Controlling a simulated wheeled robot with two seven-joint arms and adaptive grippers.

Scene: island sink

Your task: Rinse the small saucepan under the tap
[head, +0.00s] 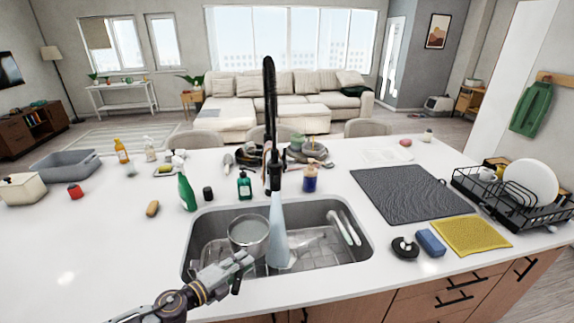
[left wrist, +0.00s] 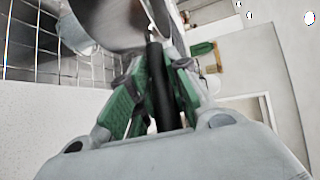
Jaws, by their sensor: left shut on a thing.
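The small metal saucepan (head: 248,232) is in the left part of the sink (head: 327,258), its open top facing up. My left gripper (head: 240,262) is shut on its dark handle, which shows between the green finger pads in the left wrist view (left wrist: 157,85). The saucepan's metal side also shows there (left wrist: 108,22). The black tap (head: 269,110) is running. Its water stream (head: 278,235) falls just right of the saucepan. Whether the stream's edge touches the rim, or the pan touches the sink floor, I cannot tell. My right gripper is not in view.
White-handled utensils (head: 345,228) lie in the sink's right side. A green spray bottle (head: 186,190) and a soap bottle (head: 244,185) stand behind the sink. A dark mat (head: 405,193), blue sponge (head: 430,242) and dish rack (head: 515,205) are right. The counter's front left is clear.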

